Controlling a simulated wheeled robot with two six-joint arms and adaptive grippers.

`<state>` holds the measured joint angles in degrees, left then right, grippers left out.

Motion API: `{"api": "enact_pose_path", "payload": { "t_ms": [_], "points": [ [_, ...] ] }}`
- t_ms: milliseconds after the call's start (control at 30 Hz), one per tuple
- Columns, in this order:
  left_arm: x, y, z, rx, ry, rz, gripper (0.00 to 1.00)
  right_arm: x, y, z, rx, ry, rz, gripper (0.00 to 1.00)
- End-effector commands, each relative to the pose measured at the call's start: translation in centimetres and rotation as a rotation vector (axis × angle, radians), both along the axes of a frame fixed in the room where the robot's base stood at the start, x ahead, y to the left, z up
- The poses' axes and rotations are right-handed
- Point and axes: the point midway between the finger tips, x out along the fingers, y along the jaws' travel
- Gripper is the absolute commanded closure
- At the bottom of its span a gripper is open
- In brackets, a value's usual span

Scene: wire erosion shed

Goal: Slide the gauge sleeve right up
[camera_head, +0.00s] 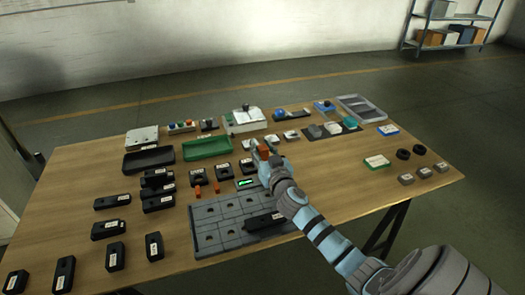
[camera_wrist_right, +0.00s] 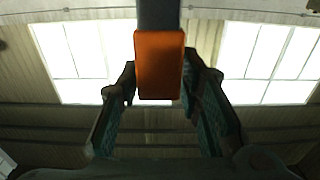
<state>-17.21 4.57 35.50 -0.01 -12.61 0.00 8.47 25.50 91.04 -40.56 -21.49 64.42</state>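My right gripper (camera_head: 260,152) is over the middle of the table, beyond the grey slotted plate. In the right wrist view its two fingers (camera_wrist_right: 160,88) stand on either side of an orange block (camera_wrist_right: 159,65) and appear to close on its sides. The block, which looks like the gauge sleeve, sits at the end of a dark bar (camera_wrist_right: 160,14) running to the top of that view. In the head view the orange piece (camera_head: 263,151) shows small at the fingertips. Whether the sleeve touches anything else is hidden. My left gripper is not in view.
The wooden table (camera_head: 85,180) carries a grey slotted plate (camera_head: 217,243), a green tray (camera_head: 207,148), a black tray (camera_head: 149,159) and several labelled black blocks. Black rings (camera_head: 403,154) lie at the right.

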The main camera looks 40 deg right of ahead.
Motion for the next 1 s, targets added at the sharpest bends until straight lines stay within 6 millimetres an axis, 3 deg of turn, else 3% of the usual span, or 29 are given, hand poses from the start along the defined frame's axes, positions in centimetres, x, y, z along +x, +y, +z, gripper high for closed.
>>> {"api": "enact_pose_path", "payload": {
  "t_ms": [433, 800, 1000],
  "points": [
    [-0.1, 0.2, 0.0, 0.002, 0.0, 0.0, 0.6, -0.9, 0.3, -0.3, 0.002, 0.006, -0.001, 0.53],
    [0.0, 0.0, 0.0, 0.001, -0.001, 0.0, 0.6, -9.6, 3.4, -0.3, 0.001, 0.007, 0.0, 0.53],
    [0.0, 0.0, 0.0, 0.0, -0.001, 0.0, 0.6, -11.4, 4.0, -0.2, 0.002, 0.003, -0.001, 0.53]
  ]
}}
